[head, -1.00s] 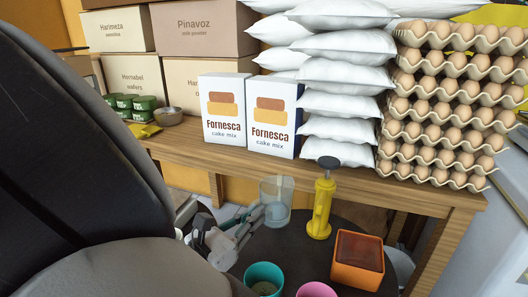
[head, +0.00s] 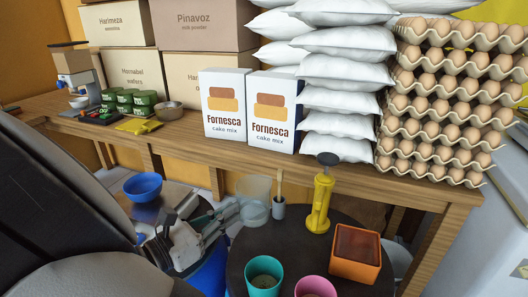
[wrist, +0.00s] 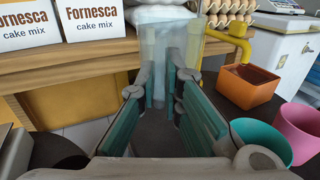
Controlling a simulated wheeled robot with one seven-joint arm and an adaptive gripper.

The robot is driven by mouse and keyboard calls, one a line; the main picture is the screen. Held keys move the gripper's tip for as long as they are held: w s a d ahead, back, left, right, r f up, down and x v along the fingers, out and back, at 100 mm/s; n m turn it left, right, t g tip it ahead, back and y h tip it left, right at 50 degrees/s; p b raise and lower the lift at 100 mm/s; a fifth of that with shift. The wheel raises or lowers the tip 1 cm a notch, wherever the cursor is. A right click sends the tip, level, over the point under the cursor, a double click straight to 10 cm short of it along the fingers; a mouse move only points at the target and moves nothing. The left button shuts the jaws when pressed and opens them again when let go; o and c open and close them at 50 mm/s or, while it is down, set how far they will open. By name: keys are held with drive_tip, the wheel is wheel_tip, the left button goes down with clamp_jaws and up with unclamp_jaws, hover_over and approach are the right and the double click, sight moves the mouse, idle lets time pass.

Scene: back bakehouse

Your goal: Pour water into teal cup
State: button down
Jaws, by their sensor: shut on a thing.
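A clear, see-through vessel (head: 254,200) stands in my gripper (head: 246,211), shut around it, at the left edge of the dark round table. In the wrist view the vessel (wrist: 168,50) looks upright between my gripper's fingers (wrist: 167,92). Its lower part is faintly bluish; I cannot tell the water level. The teal cup (head: 264,275) stands upright near the front of the round table, nearer the camera than my gripper. Its inside bottom looks dull brownish. In the wrist view the teal cup (wrist: 262,140) is at the right, apart from the fingers.
A pink cup (head: 315,288), an orange square pot (head: 357,256), a yellow pump-like bottle (head: 320,203) and a small grey pot with a stick (head: 279,210) share the round table (head: 290,240). Behind is a wooden bench (head: 250,160) with boxes, sacks and egg trays. A blue bowl (head: 143,186) is at left.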

drive_tip(key=s+a+f+m+g+h+p, duration=0.4)
drive_tip(key=s+a+f+g, duration=0.2)
drive_tip(key=s+a, duration=0.6)
drive_tip(key=shift+s+a+f+m+p, duration=0.35)
drive_tip(key=shift+a+f+m, duration=0.1)
drive_tip(key=shift+f, duration=0.85)
drive_tip(key=shift+r, duration=0.1)
drive_tip(key=w+d+r+m+g+y+p, duration=0.1)
drive_tip(key=w+d+r+g+y+p, duration=0.1)
drive_tip(key=d+r+y+p, duration=0.6)
drive_tip(key=shift+d+r+g+y+p, duration=0.3)
drive_tip(key=shift+r+g+y+p, duration=0.5)
drive_tip(key=shift+r+y+p, duration=0.95)
drive_tip(key=shift+d+f+m+p, duration=0.15)
drive_tip(key=shift+f+m+p, duration=0.05)
drive_tip(key=shift+m+p, duration=0.1)
drive_tip(key=shift+d+r+y, duration=0.1)
drive_tip(key=shift+d+y, duration=0.05)
drive_tip(key=shift+y, duration=0.1)
